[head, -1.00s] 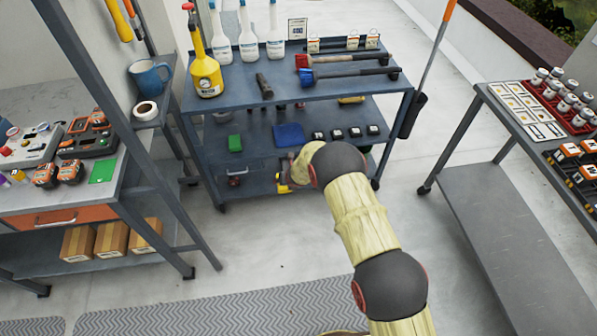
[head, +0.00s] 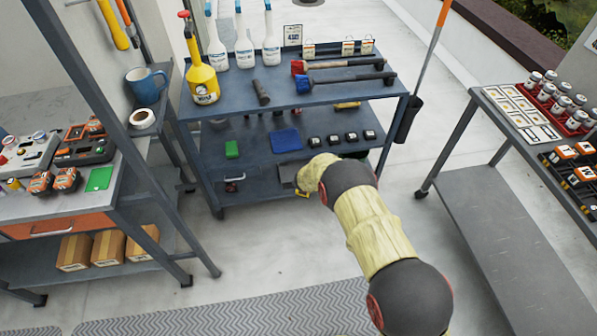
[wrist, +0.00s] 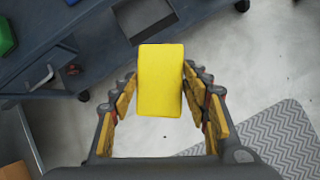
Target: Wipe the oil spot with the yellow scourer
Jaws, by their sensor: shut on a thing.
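In the wrist view, the yellow scourer (wrist: 160,82), a plain yellow block, sits between the fingers of my gripper (wrist: 163,88), which is shut on it. It is held in the air near the blue-grey cart. In the head view, my gripper (head: 300,187) is mostly hidden behind my own arm, in front of the cart's lower shelves; only a bit of yellow shows there. I cannot make out an oil spot in either view.
A workbench is at left, another table at right. Floor between is clear.

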